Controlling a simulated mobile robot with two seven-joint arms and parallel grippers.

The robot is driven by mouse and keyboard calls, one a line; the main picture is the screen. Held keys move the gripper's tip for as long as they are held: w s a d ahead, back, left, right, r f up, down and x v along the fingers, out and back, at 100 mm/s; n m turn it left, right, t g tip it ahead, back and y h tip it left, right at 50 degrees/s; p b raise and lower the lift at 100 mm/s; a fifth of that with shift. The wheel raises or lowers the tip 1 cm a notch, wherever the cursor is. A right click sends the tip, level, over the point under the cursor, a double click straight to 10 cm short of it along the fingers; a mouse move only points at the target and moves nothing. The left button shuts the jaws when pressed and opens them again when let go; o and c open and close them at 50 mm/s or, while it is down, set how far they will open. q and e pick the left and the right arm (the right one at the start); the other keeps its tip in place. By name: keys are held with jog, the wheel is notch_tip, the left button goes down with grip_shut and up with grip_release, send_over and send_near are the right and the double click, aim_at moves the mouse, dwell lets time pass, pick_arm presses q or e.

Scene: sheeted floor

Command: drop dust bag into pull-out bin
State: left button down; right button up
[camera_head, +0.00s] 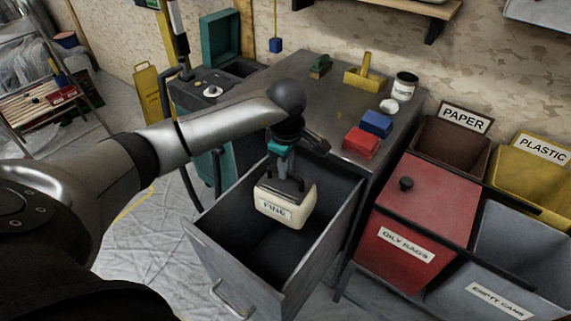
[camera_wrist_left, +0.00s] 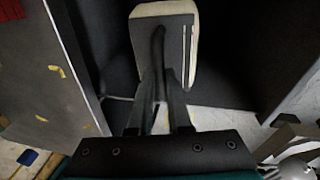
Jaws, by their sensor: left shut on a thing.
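The dust bag (camera_head: 286,205) is a cream block with a dark top and a label reading FINE. My left gripper (camera_head: 287,183) is shut on its dark top and holds it over the open pull-out bin (camera_head: 213,254). The bin is a dark grey drawer with a handle on its front, pulled out from under the workbench. In the left wrist view the dust bag (camera_wrist_left: 180,60) shows between the fingertips of my left gripper (camera_wrist_left: 160,95), with dark bin walls around it. The gap between bag and bin floor is hard to judge. My right gripper is not in view.
The grey workbench (camera_head: 340,110) behind carries a red box (camera_head: 361,143), a blue box (camera_head: 377,124), a yellow holder (camera_head: 364,78) and a white can (camera_head: 404,86). A red OILY RAGS bin (camera_head: 420,205) and other labelled bins stand at right. A teal machine (camera_head: 219,45) stands at back left.

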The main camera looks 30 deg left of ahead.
pick_arm(q)
jog(key=shift+r, duration=0.1)
jog(key=c, duration=0.8)
grip_release()
jog(key=shift+c, duration=0.2)
jog(key=shift+o, duration=0.4)
notch_tip(320, 180, up, 15)
jog(key=s+d+p, duration=0.1)
jog(key=s+p, duration=0.1)
jog(key=shift+d, duration=0.3)
